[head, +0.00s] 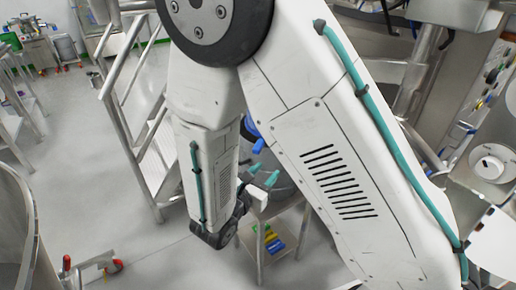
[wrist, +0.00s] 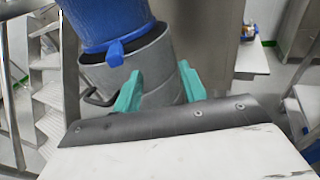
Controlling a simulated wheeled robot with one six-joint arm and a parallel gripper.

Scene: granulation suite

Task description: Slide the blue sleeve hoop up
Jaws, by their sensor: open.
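The blue sleeve hoop (wrist: 116,50) is a bright blue band with a small tab, around the lower end of a blue sleeve (wrist: 105,18) in the wrist view. It sits at the mouth of a grey metal drum (wrist: 152,62) with a dark side handle. My gripper (wrist: 161,84) has two teal fingers, apart with nothing held between them. They are in front of the drum, below and right of the hoop's tab. In the head view my gripper (head: 264,174) is beside the drum, and my arm hides most of the blue parts.
A metal stand (head: 285,235) with coloured items on its shelf is under the drum. Metal steps with railings (head: 150,160) rise to the left.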

